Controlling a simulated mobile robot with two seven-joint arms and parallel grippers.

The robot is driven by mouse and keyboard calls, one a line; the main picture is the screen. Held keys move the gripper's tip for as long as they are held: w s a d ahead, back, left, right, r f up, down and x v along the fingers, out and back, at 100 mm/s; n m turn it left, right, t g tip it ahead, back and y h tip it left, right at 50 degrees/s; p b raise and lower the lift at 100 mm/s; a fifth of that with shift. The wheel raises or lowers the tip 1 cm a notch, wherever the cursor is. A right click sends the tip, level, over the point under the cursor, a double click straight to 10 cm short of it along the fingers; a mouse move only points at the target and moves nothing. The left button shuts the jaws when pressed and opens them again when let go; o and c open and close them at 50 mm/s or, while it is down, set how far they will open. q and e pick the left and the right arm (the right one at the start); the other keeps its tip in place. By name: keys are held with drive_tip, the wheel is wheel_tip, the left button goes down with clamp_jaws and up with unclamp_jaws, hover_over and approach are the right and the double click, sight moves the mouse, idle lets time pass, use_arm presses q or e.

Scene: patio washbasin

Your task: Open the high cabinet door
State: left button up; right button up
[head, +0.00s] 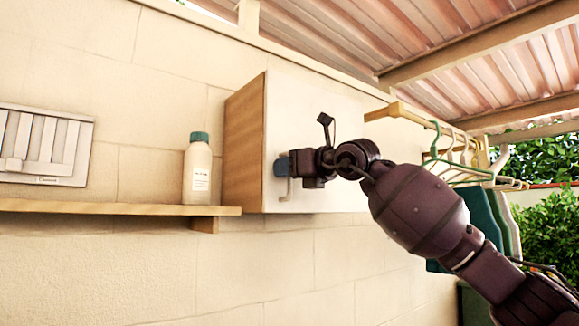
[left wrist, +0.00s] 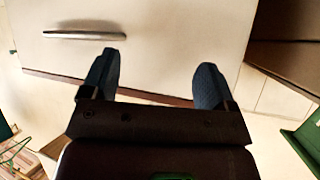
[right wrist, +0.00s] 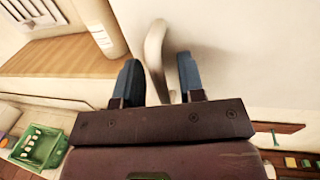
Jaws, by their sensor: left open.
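The high cabinet is mounted on the wall in the head view, with a wooden side (head: 243,145) and a white door (head: 305,110) that looks closed. Its pale curved handle (head: 286,190) is low on the door's left side. My right gripper (head: 283,165) is at the handle. In the right wrist view the handle (right wrist: 155,50) passes between the fingers of my right gripper (right wrist: 159,75). They are partly apart, with a gap visible on the right side of the handle. My left gripper (left wrist: 157,82) is open and empty in the left wrist view, outside the head view.
A shelf (head: 100,207) with a green-capped bottle (head: 197,170) is left of the cabinet. Clothes hangers (head: 455,160) hang at the right, behind my right arm. The left wrist view shows a white panel (left wrist: 170,40) with a metal bar handle (left wrist: 85,35).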

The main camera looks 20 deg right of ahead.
clamp_jaws()
drive_tip(key=shift+s+d, duration=0.1)
idle(0.3)
